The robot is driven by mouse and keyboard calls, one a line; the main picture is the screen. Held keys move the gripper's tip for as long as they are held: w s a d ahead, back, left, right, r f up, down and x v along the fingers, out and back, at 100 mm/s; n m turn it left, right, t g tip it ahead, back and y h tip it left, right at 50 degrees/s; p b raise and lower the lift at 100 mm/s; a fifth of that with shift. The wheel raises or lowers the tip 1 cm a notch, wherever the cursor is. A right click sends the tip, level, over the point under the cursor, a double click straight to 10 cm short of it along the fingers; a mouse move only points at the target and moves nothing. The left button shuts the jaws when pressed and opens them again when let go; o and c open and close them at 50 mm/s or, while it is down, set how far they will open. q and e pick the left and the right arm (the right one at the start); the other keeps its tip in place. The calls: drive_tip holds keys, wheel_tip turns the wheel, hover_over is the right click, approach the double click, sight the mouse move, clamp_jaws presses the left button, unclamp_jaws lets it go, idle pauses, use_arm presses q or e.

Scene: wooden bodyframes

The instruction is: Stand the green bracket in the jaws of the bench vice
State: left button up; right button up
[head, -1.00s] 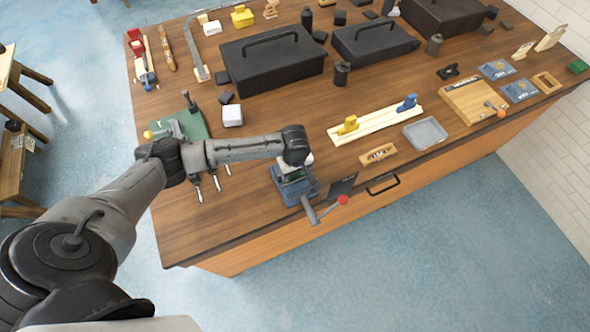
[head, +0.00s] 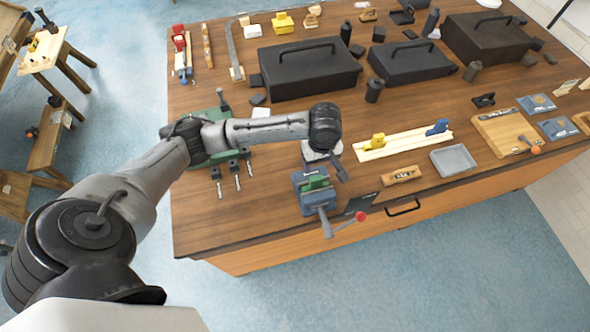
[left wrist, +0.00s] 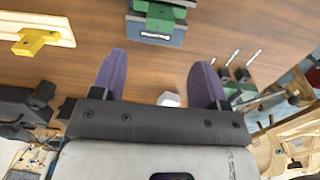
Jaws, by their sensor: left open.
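The blue bench vice (head: 311,201) is at the front edge of the workbench. The green bracket (head: 316,182) is at the top of the vice, between its jaws. In the left wrist view the bracket (left wrist: 158,17) and the vice (left wrist: 154,40) show at the top edge, partly cut off. I cannot tell how deep the bracket sits or whether the jaws grip it. My left gripper (head: 338,168) is above and behind the vice, apart from the bracket. In the left wrist view my left gripper (left wrist: 158,75) is open with nothing between its purple fingers. My right gripper is not in view.
A long pale board with yellow and blue clamps (head: 405,143) lies right of the vice. Black toolboxes (head: 303,70) stand behind. A green tool rack (head: 222,150) is to the left.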

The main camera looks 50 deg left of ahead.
use_arm(q)
drive_tip(key=s+d+f+m+t+h, duration=0.2)
drive_tip(key=s+d+f+m, duration=0.5)
drive_tip(key=s+d+m, duration=0.3)
drive_tip(key=s+a+m+t+y, duration=0.1)
drive_tip(key=s+m, duration=0.4)
drive_tip(key=s, duration=1)
drive_tip(key=shift+s+a+t+y, duration=0.3)
drive_tip(key=shift+a+y, duration=0.1)
drive_tip(key=shift+a, duration=0.25)
drive_tip(key=shift+f, duration=0.1)
